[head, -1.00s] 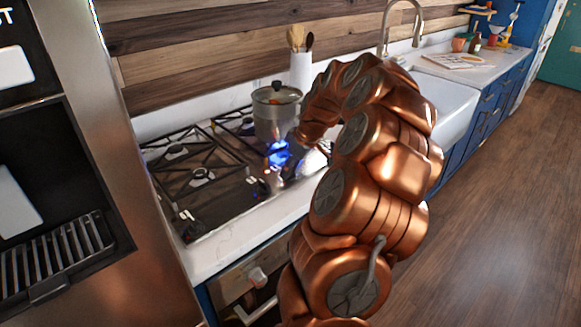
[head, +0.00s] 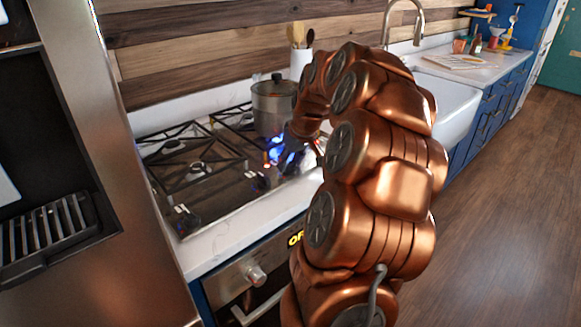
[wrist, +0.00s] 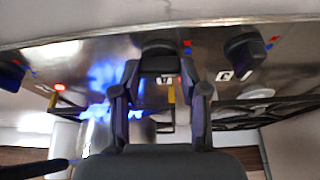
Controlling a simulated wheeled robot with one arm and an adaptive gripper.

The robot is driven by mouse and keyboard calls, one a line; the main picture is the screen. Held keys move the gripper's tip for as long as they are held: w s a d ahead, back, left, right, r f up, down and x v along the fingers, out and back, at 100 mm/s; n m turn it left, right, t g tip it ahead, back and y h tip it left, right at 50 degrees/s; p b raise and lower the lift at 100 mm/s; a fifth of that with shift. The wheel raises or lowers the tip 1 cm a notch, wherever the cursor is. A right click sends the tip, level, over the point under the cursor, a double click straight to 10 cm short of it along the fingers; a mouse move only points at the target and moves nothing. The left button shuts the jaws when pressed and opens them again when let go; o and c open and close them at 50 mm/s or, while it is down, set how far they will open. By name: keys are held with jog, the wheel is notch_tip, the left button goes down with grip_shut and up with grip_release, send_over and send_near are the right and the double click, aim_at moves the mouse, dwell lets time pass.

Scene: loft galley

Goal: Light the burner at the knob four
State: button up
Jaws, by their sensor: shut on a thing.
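The gas hob (head: 215,200) is a dark steel top with black grates and a row of knobs along its front. My gripper (head: 290,158) is low over the hob's front right, partly hidden by my arm. In the wrist view my gripper (wrist: 160,95) has its two fingers on either side of a dark knob (wrist: 160,48), shut on it. A label lies between the fingers, but I cannot read its number. A blue flame (wrist: 105,85) burns just left of the fingers; the head view also shows blue flame (head: 275,148) beside my gripper. Another dark knob (wrist: 244,48) is to the right.
A steel pot (head: 272,108) stands on the back right of the hob. A steel appliance (head: 125,200) rises at the left. The oven knob (head: 256,274) and handle are below the counter front. The white sink (head: 450,95) is right.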

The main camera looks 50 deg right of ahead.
dwell(0.3)
jog(key=o, duration=1.1)
jog(key=shift+o, duration=0.2)
jog(key=v, duration=1.2)
